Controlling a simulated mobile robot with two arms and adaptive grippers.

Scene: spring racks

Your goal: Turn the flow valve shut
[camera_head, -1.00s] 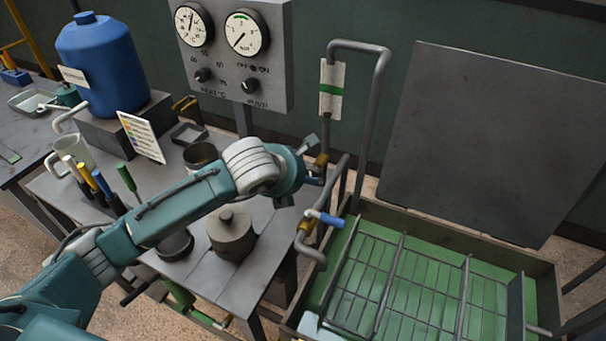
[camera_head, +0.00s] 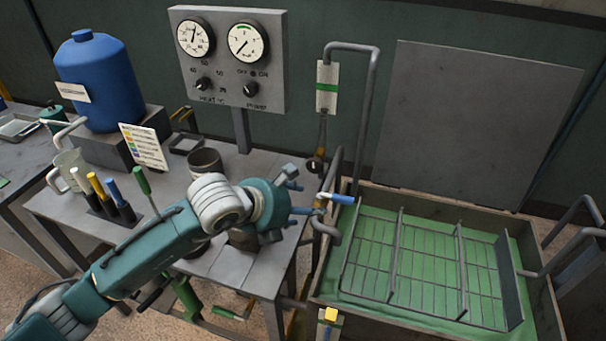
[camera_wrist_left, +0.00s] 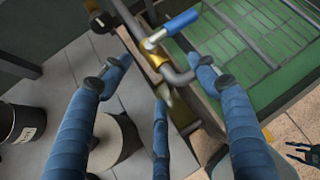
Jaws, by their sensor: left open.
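The flow valve has a blue lever (camera_head: 342,199) on a brass body on the grey pipe at the rinse tank's left edge. In the left wrist view its blue lever (camera_wrist_left: 180,22) points up and right, and its brass body (camera_wrist_left: 158,50) lies ahead between my fingers. My left gripper (camera_head: 306,198) is open and empty just left of the valve. In the left wrist view its blue fingers (camera_wrist_left: 160,75) are spread; I cannot tell whether any touches the valve or pipe. A dark hand, apparently my right gripper (camera_wrist_left: 306,152), shows at that view's right edge; its jaw state is unclear.
The tank (camera_head: 437,323) with green liquid and a wire rack (camera_head: 430,270) stands right. A lidded pot, partly hidden by my arm, stands on the bench (camera_head: 225,270). A yellow-topped fitting (camera_head: 330,315) is below the valve. The gauge panel (camera_head: 225,100) is behind.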

